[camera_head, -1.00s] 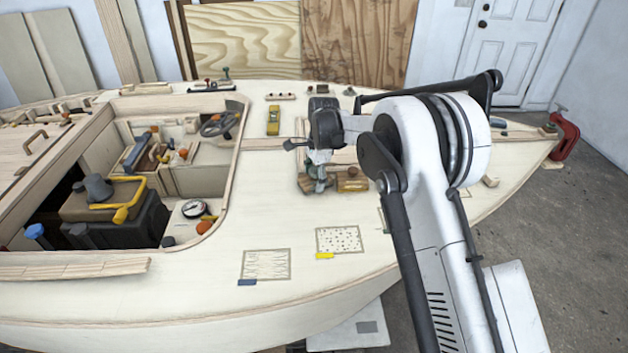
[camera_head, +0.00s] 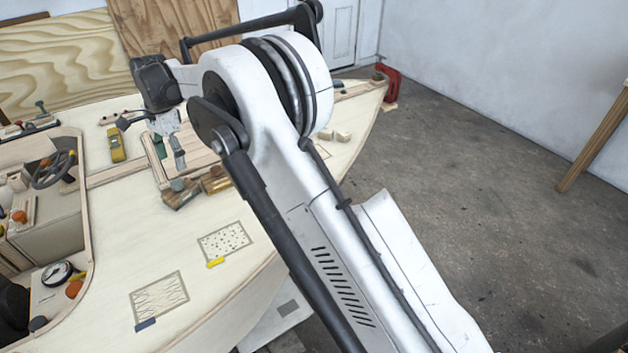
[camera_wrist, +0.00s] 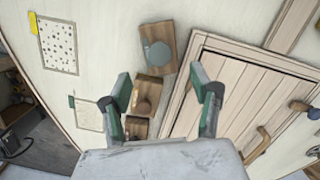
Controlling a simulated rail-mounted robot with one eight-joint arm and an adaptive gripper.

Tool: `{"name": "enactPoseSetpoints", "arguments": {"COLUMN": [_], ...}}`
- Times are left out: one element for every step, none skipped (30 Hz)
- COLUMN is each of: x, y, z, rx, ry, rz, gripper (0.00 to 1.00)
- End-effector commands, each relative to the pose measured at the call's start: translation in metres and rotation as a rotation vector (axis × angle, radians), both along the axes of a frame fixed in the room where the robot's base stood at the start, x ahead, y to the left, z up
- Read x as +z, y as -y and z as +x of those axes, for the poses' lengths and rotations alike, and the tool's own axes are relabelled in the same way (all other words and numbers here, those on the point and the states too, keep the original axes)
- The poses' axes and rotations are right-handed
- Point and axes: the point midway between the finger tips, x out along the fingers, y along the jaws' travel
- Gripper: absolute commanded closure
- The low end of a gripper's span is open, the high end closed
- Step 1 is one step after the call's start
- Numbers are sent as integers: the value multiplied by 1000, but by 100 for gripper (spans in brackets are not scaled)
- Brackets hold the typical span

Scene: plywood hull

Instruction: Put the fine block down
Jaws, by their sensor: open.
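A wooden block with a round grey-green knob (camera_wrist: 158,55) lies on the pale deck, and it also shows in the head view (camera_head: 180,193). A second wooden block with a brown knob (camera_wrist: 146,95) lies close by, and a third block (camera_wrist: 137,127) is partly hidden by my gripper. I cannot tell which is the fine block. My gripper (camera_wrist: 167,91) is open and empty above the deck, its fingers apart around the brown-knobbed block's area, closer to it on the left. In the head view my gripper (camera_head: 178,158) hangs just beyond the blocks.
A dotted outline with a yellow tag (camera_head: 225,240) and a wavy-lined outline with a blue tag (camera_head: 160,298) are bare. Another outline (camera_wrist: 88,113) has a green tag. A slatted hatch (camera_wrist: 245,95) with a handle lies right of the blocks. A yellow tool (camera_head: 117,145) lies farther left.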

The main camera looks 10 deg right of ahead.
Motion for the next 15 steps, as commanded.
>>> {"name": "enactPoseSetpoints", "arguments": {"x": [1,2,5,9,13,21,28,35,46,54,62,73,80,88,97], "y": [1,2,5,8,12,20,27,34,45,54,64,76,84,94,106], "z": [0,0,0,0,-1,-1,-2,-3,-5,-7,-8,-11,-14,-17,-21], "rx": [1,2,4,7,11,20,26,35,49,60,70,86,97,108,124], "ry": [1,2,5,10,14,23,31,42,56,68,81,97,109,122,138], "rz": [1,1,3,4,6,10,13,17,22,25,28,32,34,38,40], "gripper": [41,41,41,41,41,41,41,41,41,41,41,41,41,41,41]}}
